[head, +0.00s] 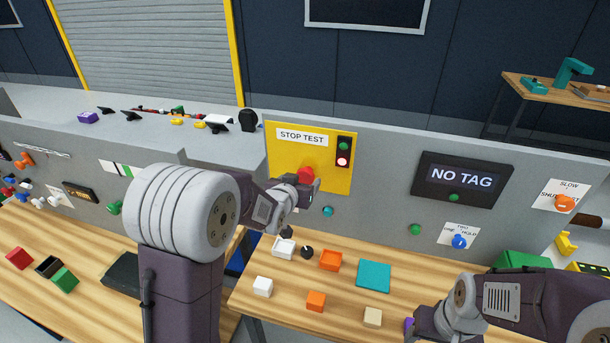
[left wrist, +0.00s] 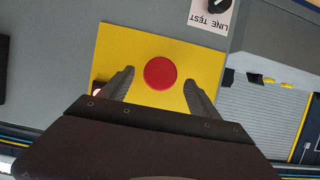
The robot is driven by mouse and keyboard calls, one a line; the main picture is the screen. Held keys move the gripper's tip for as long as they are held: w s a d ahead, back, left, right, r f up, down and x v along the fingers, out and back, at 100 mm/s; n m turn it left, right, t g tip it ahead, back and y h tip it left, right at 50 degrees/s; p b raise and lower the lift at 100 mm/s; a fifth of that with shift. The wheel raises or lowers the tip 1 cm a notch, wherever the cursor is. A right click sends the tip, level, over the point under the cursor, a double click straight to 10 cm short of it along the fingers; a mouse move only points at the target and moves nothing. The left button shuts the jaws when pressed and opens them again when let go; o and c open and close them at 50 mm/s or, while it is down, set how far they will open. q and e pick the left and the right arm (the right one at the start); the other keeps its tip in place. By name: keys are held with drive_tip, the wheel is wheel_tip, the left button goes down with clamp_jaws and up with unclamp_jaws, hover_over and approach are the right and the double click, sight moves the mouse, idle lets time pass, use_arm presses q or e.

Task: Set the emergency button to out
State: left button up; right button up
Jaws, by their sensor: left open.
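The emergency button is a round red mushroom button (head: 306,174) on a yellow panel (head: 277,151) labelled STOP TEST, fixed to the grey wall. In the left wrist view the red button (left wrist: 160,73) lies between and just ahead of my open left fingers (left wrist: 159,83), with yellow showing on both sides. In the head view my left gripper (head: 308,187) is in front of the button and partly covers it.
A NO TAG display (head: 462,177) and a blue knob (head: 459,241) are on the wall to the right. A teal button (head: 328,211) sits below the panel. The wooden table below holds a teal square (head: 374,276), an orange tray (head: 330,260) and several small blocks.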

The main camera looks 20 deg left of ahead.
sight(304, 180)
use_arm(q)
drive_tip(key=x, duration=0.4)
drive_tip(key=shift+w+f+p, duration=0.1)
drive_tip(key=shift+w+p, duration=0.1)
drive_tip(key=shift+p, duration=0.1)
drive_tip(key=shift+c, duration=0.9)
drive_tip(key=shift+w, duration=0.1)
drive_tip(key=c, duration=0.5)
clamp_jaws()
drive_tip(key=shift+s+f+b, duration=0.3)
drive_tip(key=shift+s+b, duration=0.05)
drive_tip(key=shift+b, duration=0.25)
drive_tip(key=shift+s+r, duration=0.15)
drive_tip(key=shift+s, duration=0.25)
drive_tip(key=o, duration=0.6)
unclamp_jaws()
drive_tip(key=shift+o, duration=0.4)
drive_tip(key=shift+s+r, duration=0.1)
drive_tip(key=shift+s, duration=0.05)
use_arm(e)
drive_tip(key=shift+s+f, duration=0.15)
drive_tip(key=shift+s, duration=0.2)
